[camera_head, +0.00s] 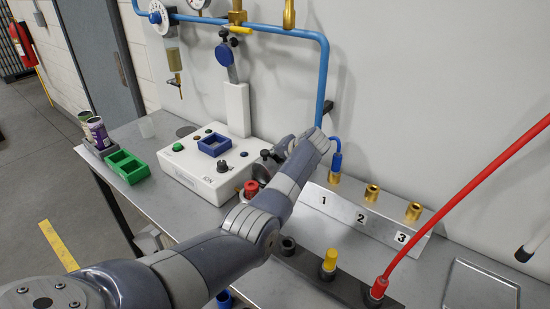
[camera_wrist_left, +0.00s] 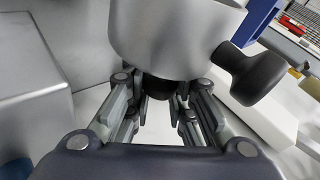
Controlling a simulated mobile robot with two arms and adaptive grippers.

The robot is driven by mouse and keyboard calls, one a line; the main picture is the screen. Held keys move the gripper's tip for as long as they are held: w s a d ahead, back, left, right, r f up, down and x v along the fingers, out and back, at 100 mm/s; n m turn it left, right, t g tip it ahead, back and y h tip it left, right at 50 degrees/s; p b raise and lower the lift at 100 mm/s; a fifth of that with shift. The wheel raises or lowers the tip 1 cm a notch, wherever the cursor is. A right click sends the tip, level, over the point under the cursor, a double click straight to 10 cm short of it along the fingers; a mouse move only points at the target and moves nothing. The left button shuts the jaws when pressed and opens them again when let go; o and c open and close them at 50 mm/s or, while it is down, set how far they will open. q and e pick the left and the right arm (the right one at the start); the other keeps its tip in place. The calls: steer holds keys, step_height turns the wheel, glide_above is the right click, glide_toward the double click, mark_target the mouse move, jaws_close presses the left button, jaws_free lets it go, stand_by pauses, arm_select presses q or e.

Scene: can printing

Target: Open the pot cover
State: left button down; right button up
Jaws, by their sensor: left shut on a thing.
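A silver metal cylinder (camera_wrist_left: 170,30), which looks like the pot or its cover, fills the top of the left wrist view. A large black knob (camera_wrist_left: 252,72) sticks out from its right side. A smaller black knob (camera_wrist_left: 160,88) sits below the cylinder, between the fingers. My left gripper (camera_wrist_left: 162,100) is shut on this smaller knob. In the head view my left arm reaches over the bench, and its wrist hides most of the gripper and pot. Whether the cover is apart from the pot cannot be told. My right gripper is out of view.
A white control box (camera_head: 200,180) with buttons stands left of my wrist. A numbered block (camera_head: 385,230) with brass fittings stands to the right. A red hose (camera_head: 465,205) crosses the right side. A green holder (camera_head: 128,168) sits at the left.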

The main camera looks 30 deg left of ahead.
arm_select(q)
steer(key=shift+d+f, duration=0.55)
steer(key=shift+f, duration=0.25)
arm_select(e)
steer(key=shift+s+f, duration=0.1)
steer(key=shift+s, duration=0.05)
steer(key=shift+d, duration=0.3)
arm_select(q)
steer(key=c, duration=1.4)
jaws_free()
steer(key=shift+w+d+f, duration=0.1)
steer(key=shift+w+d, duration=0.05)
steer(key=shift+d, duration=0.05)
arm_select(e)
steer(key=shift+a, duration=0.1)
